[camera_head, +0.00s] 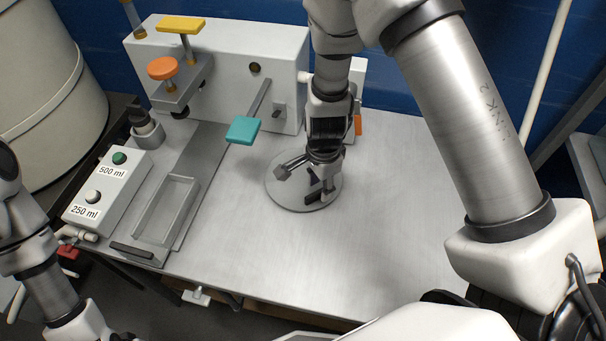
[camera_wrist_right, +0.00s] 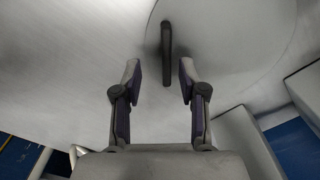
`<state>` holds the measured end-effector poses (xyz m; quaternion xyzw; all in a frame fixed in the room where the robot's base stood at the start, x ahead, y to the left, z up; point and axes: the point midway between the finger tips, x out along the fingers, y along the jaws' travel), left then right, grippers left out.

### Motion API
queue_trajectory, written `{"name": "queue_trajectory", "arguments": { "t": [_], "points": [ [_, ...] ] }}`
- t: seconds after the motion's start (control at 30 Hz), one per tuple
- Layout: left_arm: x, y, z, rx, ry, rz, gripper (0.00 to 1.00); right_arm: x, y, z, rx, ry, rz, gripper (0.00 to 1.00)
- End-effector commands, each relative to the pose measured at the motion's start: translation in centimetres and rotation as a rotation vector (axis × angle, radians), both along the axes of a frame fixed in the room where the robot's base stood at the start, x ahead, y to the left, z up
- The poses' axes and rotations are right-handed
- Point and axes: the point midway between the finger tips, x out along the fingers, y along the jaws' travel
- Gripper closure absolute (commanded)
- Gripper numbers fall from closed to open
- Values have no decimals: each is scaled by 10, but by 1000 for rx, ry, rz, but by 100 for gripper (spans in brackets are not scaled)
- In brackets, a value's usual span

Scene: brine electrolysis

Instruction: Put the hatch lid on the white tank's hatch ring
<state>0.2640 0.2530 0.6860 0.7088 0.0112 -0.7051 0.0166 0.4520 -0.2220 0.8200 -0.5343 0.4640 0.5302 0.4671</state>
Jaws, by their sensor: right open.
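The hatch lid (camera_head: 285,200) is a flat grey disc lying on the metal table, with a dark upright handle. In the right wrist view, the lid (camera_wrist_right: 235,55) fills the upper middle, and its handle (camera_wrist_right: 167,45) is a thin dark bar. My right gripper (camera_head: 318,190) points down over the lid and hides part of it. Its fingers (camera_wrist_right: 160,72) are open, one on each side of the handle's near end, with a gap on both sides. A large off-white tank (camera_head: 45,90) stands at the far left; no hatch ring can be made out. My left gripper is not in view.
A white housing (camera_head: 225,70) stands at the table's back, with a teal paddle (camera_head: 243,130) projecting left of the lid. A button box (camera_head: 105,185) and a grey tray (camera_head: 150,240) sit at the left. The table's front right is clear.

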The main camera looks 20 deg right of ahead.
Motion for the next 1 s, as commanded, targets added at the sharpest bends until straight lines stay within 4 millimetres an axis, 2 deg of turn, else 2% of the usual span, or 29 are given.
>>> {"name": "queue_trajectory", "arguments": {
  "t": [0.07,0.17,0.43,0.53,0.57,1.0],
  "points": [
    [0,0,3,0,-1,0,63,2,-2,-15,1,4,-1,58],
    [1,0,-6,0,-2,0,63,3,-2,-35,1,2,-1,58],
    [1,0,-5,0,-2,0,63,3,-3,-38,0,0,0,58],
    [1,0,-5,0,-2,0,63,3,-3,-38,0,0,0,94],
    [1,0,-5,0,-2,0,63,3,-2,-38,0,0,0,100],
    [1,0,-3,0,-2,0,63,3,-3,-36,0,0,1,100]
  ]
}}
